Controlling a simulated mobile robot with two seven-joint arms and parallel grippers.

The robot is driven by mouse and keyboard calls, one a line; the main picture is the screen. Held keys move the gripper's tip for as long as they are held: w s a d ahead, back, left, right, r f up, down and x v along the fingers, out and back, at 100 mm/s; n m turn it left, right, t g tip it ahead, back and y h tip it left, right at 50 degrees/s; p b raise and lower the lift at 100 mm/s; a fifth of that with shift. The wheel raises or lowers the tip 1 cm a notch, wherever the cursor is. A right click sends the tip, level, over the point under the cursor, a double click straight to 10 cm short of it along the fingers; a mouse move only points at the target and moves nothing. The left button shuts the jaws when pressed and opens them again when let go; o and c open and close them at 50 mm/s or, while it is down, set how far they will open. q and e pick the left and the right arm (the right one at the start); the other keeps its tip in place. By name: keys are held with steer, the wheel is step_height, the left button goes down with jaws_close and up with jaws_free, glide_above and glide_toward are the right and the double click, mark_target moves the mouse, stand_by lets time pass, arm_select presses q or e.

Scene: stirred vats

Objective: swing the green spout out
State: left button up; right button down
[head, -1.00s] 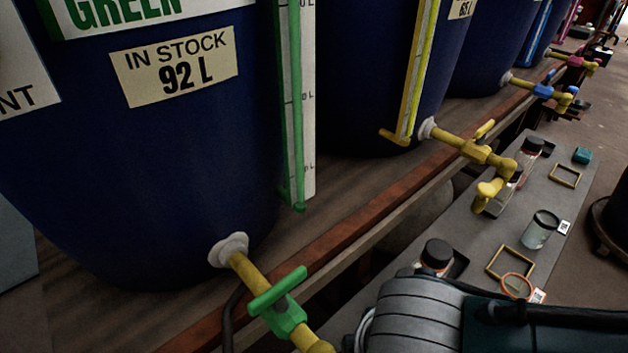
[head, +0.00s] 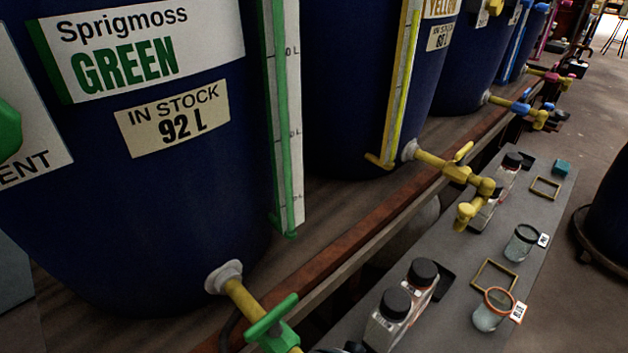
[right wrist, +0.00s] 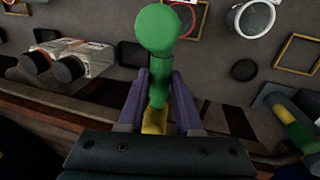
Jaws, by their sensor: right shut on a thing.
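The green spout (right wrist: 158,30) shows in the right wrist view, with a rounded green end and a green stem running down to a yellow pipe (right wrist: 154,121). My right gripper (right wrist: 160,95) has its purple fingers on either side of the stem and is shut on it. In the head view, the spout is out of frame. The tap's green lever (head: 272,314) shows at the bottom, on a yellow pipe from the blue Sprigmoss Green vat (head: 130,240). My left gripper is not in view.
A grey bench (head: 455,290) runs beside the vats. It holds black-capped bottles (head: 392,318), a jar with an orange rim (head: 489,315), another jar (head: 522,243) and an empty yellow frame (head: 494,277). The yellow tap (head: 457,173) reaches over the bench farther back.

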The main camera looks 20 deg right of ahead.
steer(key=shift+a+m, duration=0.15)
steer(key=shift+m, duration=0.15)
stand_by(0.4)
steer(key=c, duration=0.6)
jaws_free()
step_height(320, 180, up, 10)
steer(key=a+p, duration=0.1)
steer(key=p, duration=0.4)
steer(key=shift+s+a+f, duration=0.15)
steer(key=shift+s+a, duration=0.25)
steer(key=shift+s, duration=0.05)
steer(key=shift+p, duration=0.3)
